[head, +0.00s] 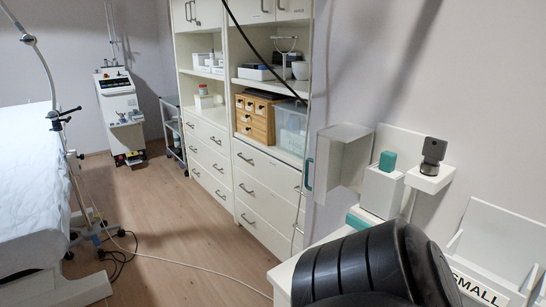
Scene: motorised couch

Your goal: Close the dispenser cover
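The dispenser (381,191) is a white unit by the wall at the right, with a teal block (388,161) on top of a white box. Its cover (345,158) looks like a hollow white shell, swung out to the left and standing open. A teal handle (309,175) shows on the cover's left edge. The hinge is not clear. Neither of my grippers is in view. A black ridged part of my own body fills the lower right and hides some of the counter in front of the dispenser.
A dark camera-like device (433,155) stands on a white ledge (430,180) right of the dispenser. A white holder marked SMALL (500,240) is farther right. White cabinets (262,185) line the wall. A cable crosses the open wooden floor (165,220). A bed (28,180) is at left.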

